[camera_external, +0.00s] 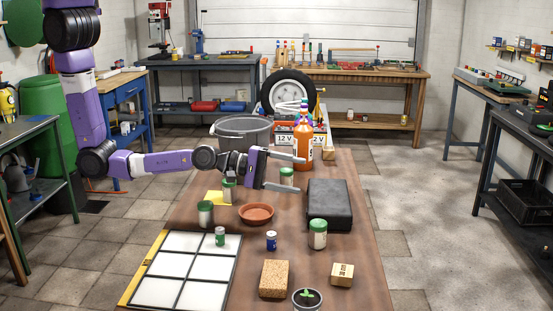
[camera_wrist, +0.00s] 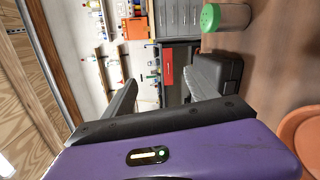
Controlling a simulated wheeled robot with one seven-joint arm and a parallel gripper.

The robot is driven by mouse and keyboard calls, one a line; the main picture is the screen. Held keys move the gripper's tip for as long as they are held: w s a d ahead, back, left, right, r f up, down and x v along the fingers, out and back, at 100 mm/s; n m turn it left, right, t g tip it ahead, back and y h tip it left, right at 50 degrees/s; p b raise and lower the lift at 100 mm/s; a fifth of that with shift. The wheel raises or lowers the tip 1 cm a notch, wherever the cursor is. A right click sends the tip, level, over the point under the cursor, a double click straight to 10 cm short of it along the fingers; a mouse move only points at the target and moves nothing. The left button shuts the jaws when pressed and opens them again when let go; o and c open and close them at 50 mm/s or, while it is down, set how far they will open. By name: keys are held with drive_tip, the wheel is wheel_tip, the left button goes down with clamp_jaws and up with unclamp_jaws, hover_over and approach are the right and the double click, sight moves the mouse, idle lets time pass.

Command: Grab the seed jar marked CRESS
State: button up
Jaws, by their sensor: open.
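Several jars with green lids stand on the wooden table; I cannot read CRESS on any of them. One jar (camera_external: 287,177) shows between my fingers in the external view. Others are a jar at the back left (camera_external: 229,194), a darker jar at the left (camera_external: 205,211) and a pale jar at the front right (camera_external: 318,236). My gripper (camera_external: 300,175) is open and empty above the table, reaching right. In the wrist view its fingers (camera_wrist: 160,82) are apart with nothing between them, and a green-lidded jar (camera_wrist: 230,17) lies outside them at the upper right.
A black case (camera_external: 330,204) and an orange bottle (camera_external: 303,140) stand near my gripper. A terracotta saucer (camera_external: 257,213), small green can (camera_external: 220,236), blue can (camera_external: 271,240), sponge block (camera_external: 274,279), wooden block (camera_external: 342,274) and potted seedling (camera_external: 307,299) occupy the front. A bucket (camera_external: 243,133) stands behind.

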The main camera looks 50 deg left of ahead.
sight(320, 222)
drive_tip(key=s+d+f+n+g, duration=0.1)
drive_tip(key=d+f+n, duration=0.1)
drive_tip(key=n, duration=0.2)
drive_tip(key=s+d+f+n+g, duration=0.1)
drive_tip(key=d+f+n+g, duration=0.1)
drive_tip(key=d+f+n, duration=0.1)
drive_tip(key=s+d+f+n+g, duration=0.1)
drive_tip(key=d+f+n, duration=0.1)
drive_tip(key=n, duration=0.4)
drive_tip(key=shift+s+d+f+g+y, duration=0.1)
drive_tip(key=shift+d+f+g+y, duration=0.15)
drive_tip(key=shift+d, duration=0.25)
drive_tip(key=shift+w+a+f+b+x, duration=0.1)
drive_tip(key=shift+b+x, duration=0.35)
drive_tip(key=shift+x, duration=1.45)
drive_tip(key=shift+w+a+f+b+x, duration=0.1)
drive_tip(key=shift+b+x, duration=0.35)
drive_tip(key=shift+x, duration=1.45)
clamp_jaws()
drive_tip(key=shift+r, duration=0.15)
